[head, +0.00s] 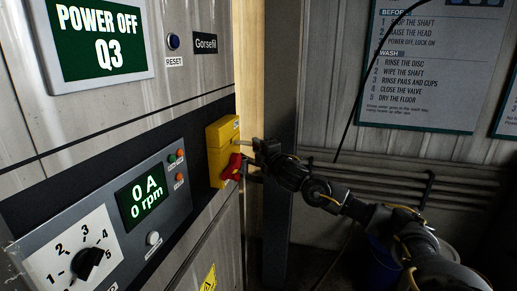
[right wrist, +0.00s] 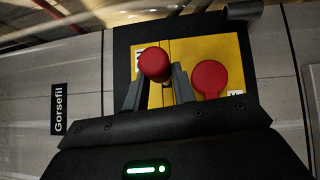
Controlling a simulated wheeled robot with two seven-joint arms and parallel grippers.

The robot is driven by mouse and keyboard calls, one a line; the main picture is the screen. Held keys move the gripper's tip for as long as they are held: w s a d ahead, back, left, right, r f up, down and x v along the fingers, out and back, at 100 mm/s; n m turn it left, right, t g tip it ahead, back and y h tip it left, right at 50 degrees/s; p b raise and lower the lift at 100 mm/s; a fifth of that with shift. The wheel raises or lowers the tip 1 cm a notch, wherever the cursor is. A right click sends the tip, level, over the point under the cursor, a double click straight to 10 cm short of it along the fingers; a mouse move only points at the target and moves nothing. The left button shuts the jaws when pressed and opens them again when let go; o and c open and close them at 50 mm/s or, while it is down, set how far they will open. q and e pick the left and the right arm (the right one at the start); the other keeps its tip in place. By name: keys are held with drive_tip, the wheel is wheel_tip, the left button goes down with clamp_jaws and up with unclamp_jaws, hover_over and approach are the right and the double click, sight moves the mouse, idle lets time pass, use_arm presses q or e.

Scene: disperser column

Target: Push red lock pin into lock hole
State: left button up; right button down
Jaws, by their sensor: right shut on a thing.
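A yellow switch box (head: 221,143) is mounted on the edge of the grey cabinet in the head view. A red part (head: 231,167) shows on its front. My right gripper (head: 249,158) is at the box, its fingers pointing at it. In the right wrist view my right gripper (right wrist: 158,90) is shut on the red lock pin (right wrist: 154,64), whose round head stands between the fingertips in front of the yellow plate (right wrist: 188,51). A flat red rounded piece (right wrist: 209,78) lies beside it on the plate. I cannot make out the lock hole. My left gripper is not in view.
The cabinet carries a POWER OFF Q3 screen (head: 98,35), a control panel (head: 118,215) reading 0 A and 0 rpm, and a blue reset button (head: 173,41). A wall poster (head: 430,60) and pipes (head: 400,178) are behind my right arm.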

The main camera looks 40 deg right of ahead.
sight(243, 144)
drive_tip(key=shift+w+a, duration=0.15)
drive_tip(key=shift+w, duration=0.15)
drive_tip(key=shift+w+a, duration=0.2)
drive_tip(key=shift+w, duration=0.05)
drive_tip(key=shift+w+a, duration=0.15)
drive_tip(key=shift+w, duration=0.15)
drive_tip(key=shift+w+a, duration=0.2)
drive_tip(key=shift+w, duration=0.05)
drive_tip(key=shift+w+a+b, duration=0.4)
drive_tip(key=shift+w+a, duration=0.2)
drive_tip(key=shift+w, duration=0.25)
drive_tip(key=c, duration=1.1)
unclamp_jaws()
